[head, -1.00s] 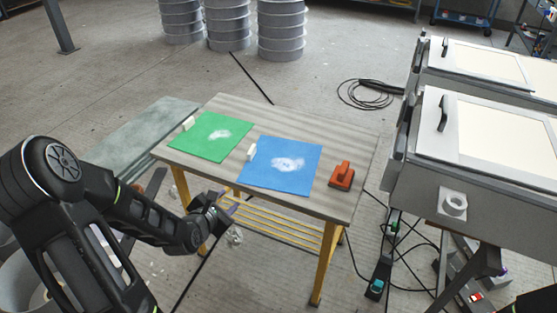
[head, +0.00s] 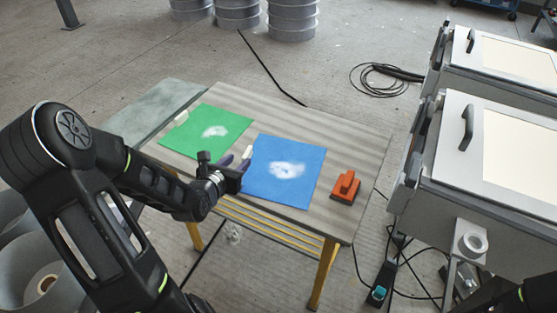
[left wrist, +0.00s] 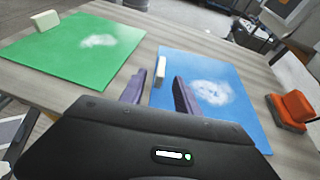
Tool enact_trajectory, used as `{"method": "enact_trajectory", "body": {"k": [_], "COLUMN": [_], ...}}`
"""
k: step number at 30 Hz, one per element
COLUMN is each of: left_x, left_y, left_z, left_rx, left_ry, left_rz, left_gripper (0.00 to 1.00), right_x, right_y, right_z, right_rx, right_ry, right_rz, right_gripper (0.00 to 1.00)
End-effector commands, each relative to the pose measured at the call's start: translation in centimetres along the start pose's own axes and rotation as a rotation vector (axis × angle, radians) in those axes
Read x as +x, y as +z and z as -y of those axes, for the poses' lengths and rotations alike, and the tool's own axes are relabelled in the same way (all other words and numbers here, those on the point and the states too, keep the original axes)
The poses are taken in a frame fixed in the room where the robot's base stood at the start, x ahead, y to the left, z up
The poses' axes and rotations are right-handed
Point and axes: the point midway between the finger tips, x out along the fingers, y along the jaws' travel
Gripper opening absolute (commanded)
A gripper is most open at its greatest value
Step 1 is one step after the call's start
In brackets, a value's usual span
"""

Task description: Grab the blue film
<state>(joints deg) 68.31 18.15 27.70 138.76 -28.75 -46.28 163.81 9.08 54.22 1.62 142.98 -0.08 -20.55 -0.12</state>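The blue film (head: 284,183) lies flat on the wooden-topped table (head: 268,112), with a whitish patch in its middle. A small white block (head: 247,152), like a handle, sits at its left edge. The film also shows in the left wrist view (left wrist: 226,118). My left gripper (head: 235,163) is at the left edge of the film by the white block. In the left wrist view its two purple fingers (left wrist: 158,92) are apart, with the block just beyond and between them, and nothing is held. My right gripper is not in view.
A green film (head: 207,131) with its own white block (head: 181,118) lies left of the blue one. An orange tool (head: 346,186) stands to the right on the table. Grey boxes with pale lids (head: 500,150) stand at the right. Cables (head: 383,78) lie on the floor.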

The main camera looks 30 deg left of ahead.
Motion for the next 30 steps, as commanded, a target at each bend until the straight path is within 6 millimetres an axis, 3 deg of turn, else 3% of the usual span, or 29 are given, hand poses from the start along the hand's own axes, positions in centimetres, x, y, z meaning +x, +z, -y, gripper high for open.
{"method": "enact_trajectory", "body": {"k": [5, 14, 23, 30], "left_x": [0.1, 2.6, 2.7, 5.5], "left_y": [0.0, -0.1, -0.1, -0.2], "left_z": [0.0, 0.1, 0.0, 0.3], "left_rx": [0.001, 0.001, 0.001, 0.001], "left_ry": [0.0, -0.001, 0.0, -0.002], "left_rz": [0.0, 0.0, -0.001, 0.001], "left_gripper": [0.38, 0.38, 0.38, 0.38], "right_x": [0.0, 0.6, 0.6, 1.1], "right_y": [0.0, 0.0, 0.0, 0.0], "right_z": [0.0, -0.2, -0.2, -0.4], "right_rx": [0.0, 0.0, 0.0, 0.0], "right_ry": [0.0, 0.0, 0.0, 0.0], "right_rz": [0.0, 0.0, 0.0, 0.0], "right_gripper": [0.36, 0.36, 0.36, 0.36]}}
